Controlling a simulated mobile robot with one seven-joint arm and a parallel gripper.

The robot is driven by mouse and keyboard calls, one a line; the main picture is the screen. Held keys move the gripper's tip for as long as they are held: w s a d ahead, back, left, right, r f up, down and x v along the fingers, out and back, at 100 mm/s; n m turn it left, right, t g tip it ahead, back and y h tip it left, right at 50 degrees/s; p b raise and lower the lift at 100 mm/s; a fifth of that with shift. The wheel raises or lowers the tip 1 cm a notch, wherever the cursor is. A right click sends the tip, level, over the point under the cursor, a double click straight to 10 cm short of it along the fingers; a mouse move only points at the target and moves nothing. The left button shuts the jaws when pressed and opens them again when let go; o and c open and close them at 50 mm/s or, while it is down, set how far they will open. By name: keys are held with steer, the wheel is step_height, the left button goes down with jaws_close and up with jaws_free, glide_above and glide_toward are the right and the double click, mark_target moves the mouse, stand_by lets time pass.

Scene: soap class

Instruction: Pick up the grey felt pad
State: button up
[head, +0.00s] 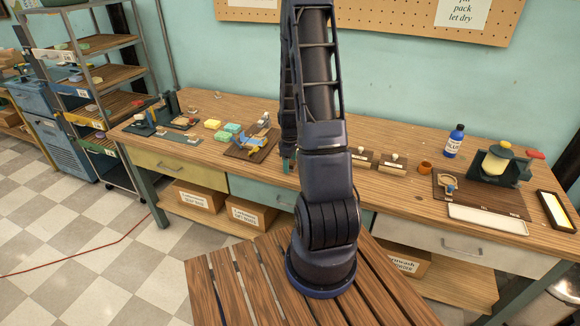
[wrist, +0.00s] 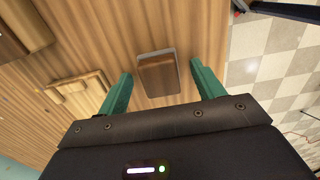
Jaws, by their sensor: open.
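In the wrist view a small brown block (wrist: 158,78) lies on the wooden bench top. A thin grey edge (wrist: 155,51) shows along its top and right sides; this may be the grey felt pad, mostly hidden by the brown. My gripper (wrist: 160,70) is open, with its two green fingers apart on either side of the block. I cannot tell how far above the bench the fingertips are. In the head view a green fingertip (head: 286,165) shows at the bench behind my arm, and the pad cannot be made out there.
The workbench (head: 215,160) runs along the wall. A dark wood board (head: 245,153) with tools and green and yellow soaps (head: 213,124) are left of my gripper. Wooden blocks (head: 392,168), a brown cup (head: 425,167) and a blue bottle (head: 454,142) are right. The bench edge is close.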

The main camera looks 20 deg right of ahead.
steer(key=c, duration=1.1)
